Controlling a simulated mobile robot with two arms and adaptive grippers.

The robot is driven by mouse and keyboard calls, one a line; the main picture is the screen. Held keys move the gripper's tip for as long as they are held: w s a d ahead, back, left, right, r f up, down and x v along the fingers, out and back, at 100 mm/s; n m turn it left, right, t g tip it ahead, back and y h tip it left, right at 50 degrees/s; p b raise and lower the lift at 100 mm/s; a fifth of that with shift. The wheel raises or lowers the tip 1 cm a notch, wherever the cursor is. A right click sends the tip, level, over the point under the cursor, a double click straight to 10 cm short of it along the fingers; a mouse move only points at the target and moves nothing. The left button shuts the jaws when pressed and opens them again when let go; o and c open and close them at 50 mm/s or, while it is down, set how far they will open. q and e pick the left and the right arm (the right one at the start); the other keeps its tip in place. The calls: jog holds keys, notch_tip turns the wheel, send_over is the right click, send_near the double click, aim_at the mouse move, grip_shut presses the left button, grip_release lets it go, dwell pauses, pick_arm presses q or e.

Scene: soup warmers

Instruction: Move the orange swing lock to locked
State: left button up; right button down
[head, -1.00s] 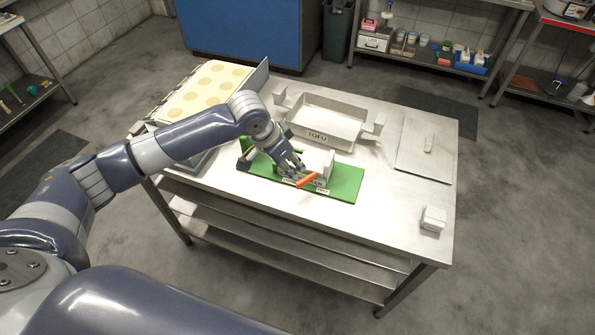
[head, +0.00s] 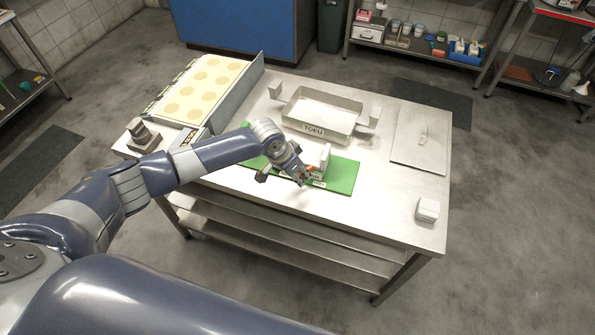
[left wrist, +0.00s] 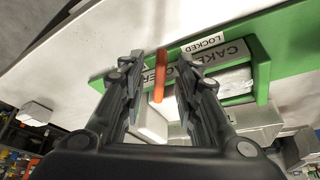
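The orange swing lock (head: 311,168) is a short bar at the front of a green fixture (head: 342,178) on the steel table. In the left wrist view the orange bar (left wrist: 160,76) runs between the two fingers of my left gripper (left wrist: 160,82). The fingers are apart, with visible gaps beside the bar. A "LOCKED" label (left wrist: 208,43) is just right of the bar, beside a larger "CAKE" label (left wrist: 232,56). In the head view my left gripper (head: 303,181) is at the fixture's front and partly hides the lock. My right gripper is out of view.
A steel tray marked "TOFU" (head: 330,128) stands behind the fixture. A flat lidded plate (head: 420,140) and a small white block (head: 428,209) are to the right. A board with pale discs (head: 205,88) is at the left. The table's front right is mostly clear.

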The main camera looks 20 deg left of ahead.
pick_arm(q)
grip_shut()
jog(key=m+b, duration=0.1)
jog(key=w+a+m+h+b, duration=0.1)
jog(key=b, duration=0.1)
jog(key=shift+f+m, duration=0.2)
jog(key=shift+m, duration=0.1)
jog(key=m+b, duration=0.1)
jog(key=b, duration=0.1)
jog(key=w+m+g+b, duration=0.1)
jog(key=m+b, duration=0.1)
jog(key=shift+w+a+g+h, duration=0.1)
jog(key=shift+a+g+h, duration=0.2)
jog(key=shift+a, duration=0.1)
jog(key=shift+w+a+r+m+b, duration=0.1)
jog(key=shift+w+r+m+b, duration=0.1)
jog(key=shift+m+b, duration=0.6)
